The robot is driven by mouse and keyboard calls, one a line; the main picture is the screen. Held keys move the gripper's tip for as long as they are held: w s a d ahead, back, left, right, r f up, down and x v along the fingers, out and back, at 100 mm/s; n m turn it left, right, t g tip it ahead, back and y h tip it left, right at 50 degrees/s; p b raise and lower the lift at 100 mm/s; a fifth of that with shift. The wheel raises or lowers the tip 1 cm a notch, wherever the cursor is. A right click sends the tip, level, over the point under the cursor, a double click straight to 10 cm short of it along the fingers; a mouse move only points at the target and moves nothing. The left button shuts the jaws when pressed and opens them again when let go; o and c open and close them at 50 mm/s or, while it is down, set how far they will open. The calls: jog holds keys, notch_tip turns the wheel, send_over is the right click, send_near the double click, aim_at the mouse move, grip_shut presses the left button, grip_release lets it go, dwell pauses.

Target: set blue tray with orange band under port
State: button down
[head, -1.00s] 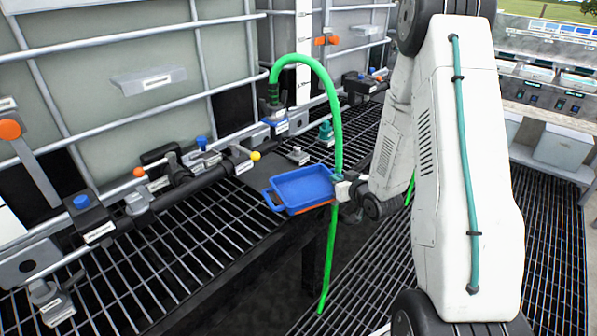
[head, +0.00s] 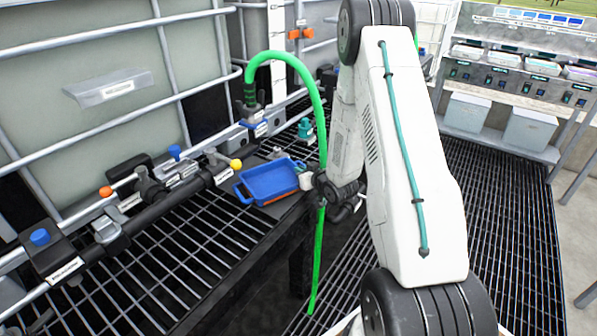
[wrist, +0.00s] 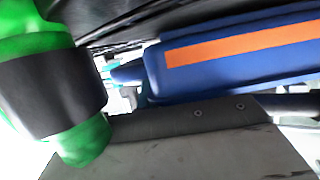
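The blue tray (head: 268,184) has an orange band, which shows on its side in the wrist view (wrist: 240,45). It looks about level, over the dark plate at the shelf's front edge; I cannot tell whether it touches down. My gripper (head: 305,180) is at the tray's right end and looks shut on its handle, partly hidden by my arm. The black manifold pipe (head: 190,200) runs left of the tray. Its yellow-knobbed valve (head: 236,164) is just beyond the tray's left end. The tray is beside this valve. Which opening is the port is unclear.
A green hose (head: 318,120) arches behind the tray and hangs down between it and my arm; it is close in the wrist view (wrist: 50,90). A teal fitting (head: 305,128) stands behind. The grated shelf (head: 190,262) is clear at front left.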

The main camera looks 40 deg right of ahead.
jog(key=shift+f, duration=0.25)
jog(key=c, duration=1.6)
grip_release()
jog(key=shift+c, duration=0.2)
jog(key=shift+r, duration=0.15)
jog(key=shift+s+r, duration=0.1)
jog(key=shift+s, duration=0.25)
jog(key=v, duration=1.1)
jog(key=s+a+r+g+h, duration=0.1)
jog(key=a+r+g, duration=0.25)
jog(key=r, duration=0.35)
jog(key=s+a+r+g+h, duration=0.1)
jog(key=s+a+r+g, duration=0.2)
jog(key=r, duration=0.5)
jog(key=s+a+r+g+y, duration=0.1)
jog(key=s+a+r+g, duration=0.2)
jog(key=s, duration=0.8)
jog(key=s+a+r+g+y, duration=0.1)
jog(key=s+a+r+g, duration=0.3)
jog(key=s+a+r, duration=0.4)
jog(key=s+a, duration=0.4)
jog(key=shift+s+a+r+n+y, duration=0.2)
jog(key=shift+a+n+y, duration=0.1)
jog(key=shift+a, duration=0.05)
